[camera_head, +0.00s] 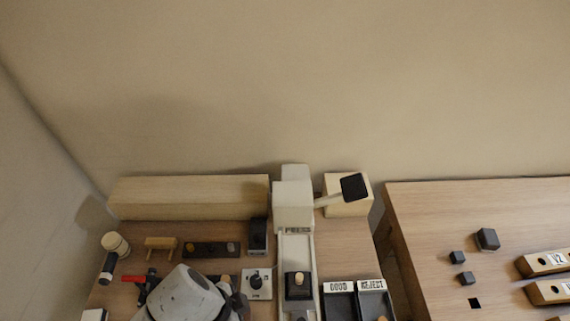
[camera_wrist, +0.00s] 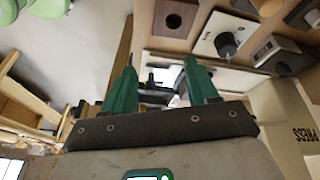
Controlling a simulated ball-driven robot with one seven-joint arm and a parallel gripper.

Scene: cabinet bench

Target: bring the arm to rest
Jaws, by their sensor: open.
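My gripper (camera_wrist: 163,92) shows in the wrist view with two green fingers standing apart and nothing clearly held between them. In the head view my pale grey arm covers the lower left part of the cabinet bench (camera_head: 345,248), and the fingers there are hidden or too unclear to make out. In the wrist view a white plate with a black knob (camera_wrist: 226,44) and the side of the press (camera_wrist: 285,110) lie beyond and to the right of the fingers.
The press (camera_head: 293,205) stands mid-bench with a black-ended lever (camera_head: 354,187). Trays marked GOOD (camera_head: 339,300) and REJECT (camera_head: 374,300) sit to its right. A mallet (camera_head: 112,252) and a red-handled tool (camera_head: 138,279) lie left. A second table (camera_head: 430,225) holds dark blocks (camera_head: 487,239).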

